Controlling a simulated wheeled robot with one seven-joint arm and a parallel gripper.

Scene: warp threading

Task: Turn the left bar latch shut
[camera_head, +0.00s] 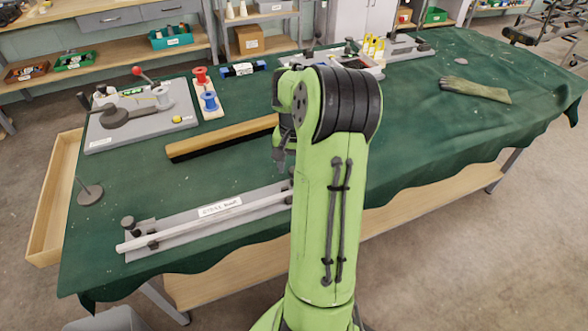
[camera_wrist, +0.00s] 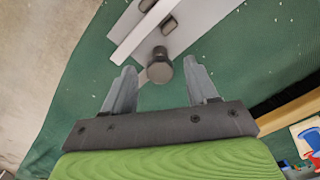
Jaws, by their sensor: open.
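The grey bar board (camera_head: 205,212) lies near the table's front edge, with a pale bar (camera_head: 180,233) along it. At its left end stands a dark latch knob (camera_head: 128,222); my gripper is not at it. I cannot tell how far that latch is turned. In the wrist view my gripper (camera_wrist: 161,72) is open and empty, its two grey fingers on either side of a dark round knob (camera_wrist: 160,68) at a board end. This seems to be the board's right end, which my arm hides in the head view. I cannot tell whether the fingers touch the knob.
A wooden bar with a black edge (camera_head: 220,138) lies behind the board. A thin rod on a round base (camera_head: 90,195) stands at the left. Farther back are a grey board with a winder (camera_head: 140,120) and red and blue spools (camera_head: 208,100). Cloth around the bar board is clear.

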